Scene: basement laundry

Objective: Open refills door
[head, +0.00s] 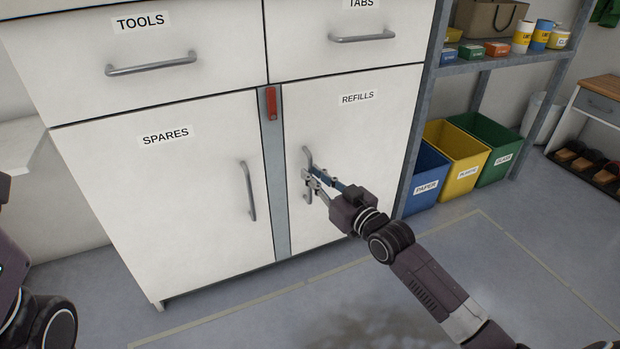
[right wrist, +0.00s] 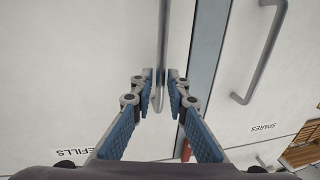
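The refills door (head: 375,120) is the white lower right cabinet door with a REFILLS label. It looks flush with the cabinet front. Its vertical grey bar handle (head: 307,155) is near the door's left edge; it also shows in the right wrist view (right wrist: 162,45). My left gripper is not in view; part of my left arm shows at the left edge.
The spares door (head: 165,190) is left of a grey strip carrying a red piece (head: 271,103). Drawers labelled TOOLS (head: 190,85) and TABS (head: 340,62) are above. Blue (head: 426,170), yellow (head: 462,150) and green bins stand right under a shelf. Floor in front is clear.

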